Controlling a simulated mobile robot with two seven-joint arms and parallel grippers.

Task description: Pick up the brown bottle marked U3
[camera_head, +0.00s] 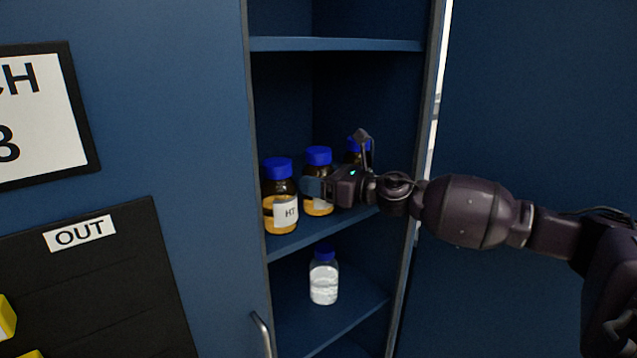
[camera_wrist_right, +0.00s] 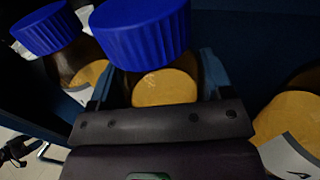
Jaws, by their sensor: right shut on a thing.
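Three brown bottles with blue caps and amber contents stand in a row on the cabinet's middle shelf. The left brown bottle (camera_head: 280,205) has a white label reading "HT". My right gripper (camera_head: 313,188) is shut on the middle brown bottle (camera_head: 318,164), which is between the fingers in the wrist view (camera_wrist_right: 165,88). The gripper hides part of its label, and I cannot read a U3 mark. The right brown bottle (camera_head: 353,156) is mostly hidden behind the gripper. My left gripper does not show in the head view.
A clear bottle (camera_head: 324,283) with a blue cap stands on the shelf below. The upper shelf (camera_head: 335,44) is above the gripper. The cabinet's side walls are close on both sides. A black "OUT" board (camera_head: 100,280) is at left.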

